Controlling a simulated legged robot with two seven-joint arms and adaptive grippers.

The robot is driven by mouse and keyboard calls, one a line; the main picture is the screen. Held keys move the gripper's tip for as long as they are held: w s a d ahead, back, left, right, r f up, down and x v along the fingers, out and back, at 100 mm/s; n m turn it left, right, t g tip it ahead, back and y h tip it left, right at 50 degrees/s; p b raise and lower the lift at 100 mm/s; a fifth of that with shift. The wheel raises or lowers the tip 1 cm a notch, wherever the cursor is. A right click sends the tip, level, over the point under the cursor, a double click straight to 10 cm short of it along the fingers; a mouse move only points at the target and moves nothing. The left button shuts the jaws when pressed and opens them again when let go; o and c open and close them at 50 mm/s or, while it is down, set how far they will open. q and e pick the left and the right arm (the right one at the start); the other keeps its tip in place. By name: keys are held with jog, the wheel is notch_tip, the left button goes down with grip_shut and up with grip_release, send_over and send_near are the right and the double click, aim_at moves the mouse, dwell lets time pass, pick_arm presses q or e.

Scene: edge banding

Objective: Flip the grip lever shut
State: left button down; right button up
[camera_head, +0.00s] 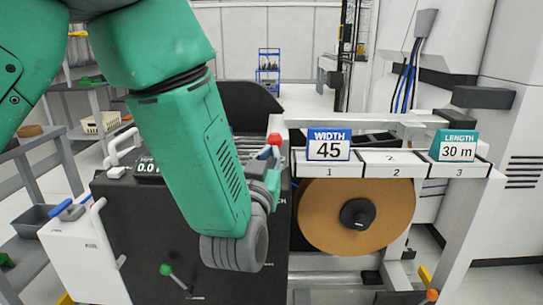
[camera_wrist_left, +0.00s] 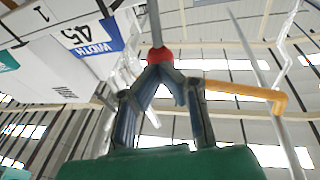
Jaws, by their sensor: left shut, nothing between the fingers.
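A lever with a red ball knob (camera_head: 274,139) stands at the top of the dark machine, near the middle of the head view. In the left wrist view the red knob (camera_wrist_left: 160,55) sits at the end of a grey rod, right at my fingertips. My left gripper (camera_head: 268,154) points upward, partly hidden behind my green forearm. In the wrist view its fingers (camera_wrist_left: 165,75) come together in a peak just below the knob, with nothing held between them. I cannot tell whether they touch the knob. My right gripper is out of view.
A lever with a green knob (camera_head: 166,270) sits low on the dark front panel (camera_head: 135,225). A brown banding roll (camera_head: 330,215) hangs right of my arm, below the WIDTH 45 sign (camera_head: 328,145) and the LENGTH 30 m sign (camera_head: 454,146). A yellow-orange bar (camera_wrist_left: 240,91) lies right of the fingers.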

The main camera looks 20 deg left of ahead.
pick_arm(q)
jog(key=shift+w+r, duration=0.1)
jog(key=shift+w, duration=0.45)
jog(key=w+a+r+g+p, duration=0.1)
jog(key=w+g+p, duration=0.3)
jog(key=p, duration=0.8)
jog(key=w+a+r+n+g+h+p, duration=0.1)
jog(key=w+a+r+g+p, duration=0.1)
jog(key=w+g+p, duration=0.3)
jog(key=w+a+p, duration=0.1)
jog(key=w+p, duration=0.3)
jog(key=p, duration=0.4)
jog(key=shift+w+r, duration=0.2)
jog(key=shift+r, duration=0.05)
jog(key=shift+w, duration=0.15)
jog(key=shift+r, duration=0.1)
